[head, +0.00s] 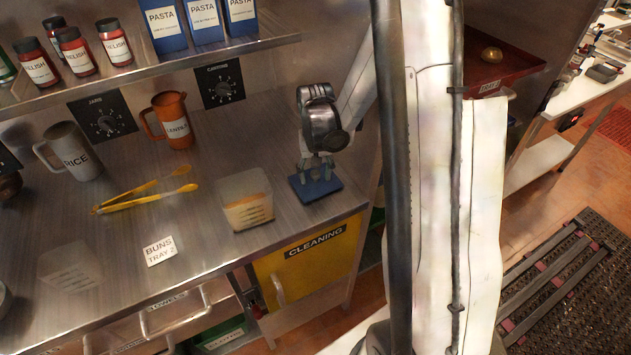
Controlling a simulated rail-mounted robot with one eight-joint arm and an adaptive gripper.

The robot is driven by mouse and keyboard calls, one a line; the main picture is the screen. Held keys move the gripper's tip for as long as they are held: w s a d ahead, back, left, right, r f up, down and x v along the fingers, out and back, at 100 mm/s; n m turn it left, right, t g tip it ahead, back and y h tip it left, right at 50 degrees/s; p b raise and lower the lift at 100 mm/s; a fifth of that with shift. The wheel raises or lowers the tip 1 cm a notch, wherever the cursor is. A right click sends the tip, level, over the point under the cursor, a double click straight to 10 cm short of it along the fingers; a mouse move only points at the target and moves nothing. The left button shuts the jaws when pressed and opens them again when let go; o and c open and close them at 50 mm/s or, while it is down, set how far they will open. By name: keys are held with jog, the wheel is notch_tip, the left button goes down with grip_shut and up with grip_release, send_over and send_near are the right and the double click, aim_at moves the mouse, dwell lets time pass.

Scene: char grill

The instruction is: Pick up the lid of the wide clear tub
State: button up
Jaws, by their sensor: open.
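A clear tub (246,203) with orange-yellow contents stands on the steel counter near its front edge, and its top appears uncovered. A flat blue piece (329,188), which looks like a lid, lies to the right of the tub, apart from it. My gripper (318,165) points down over the blue piece with its fingers open. The fingertips are at or just above its upper face, and I cannot tell whether they touch. The gripper hides part of the blue piece. A faint clear container (70,272) with a label is at the front left; its lid is hard to make out.
Yellow tongs (145,195), an orange jug (170,122) and a grey rice jug (70,152) stand or lie left of the tub. A buns tray label (160,249) is in front. A shelf (150,68) with relish bottles and pasta boxes overhangs the back.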

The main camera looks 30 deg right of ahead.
grip_shut()
jog(key=shift+r, duration=0.1)
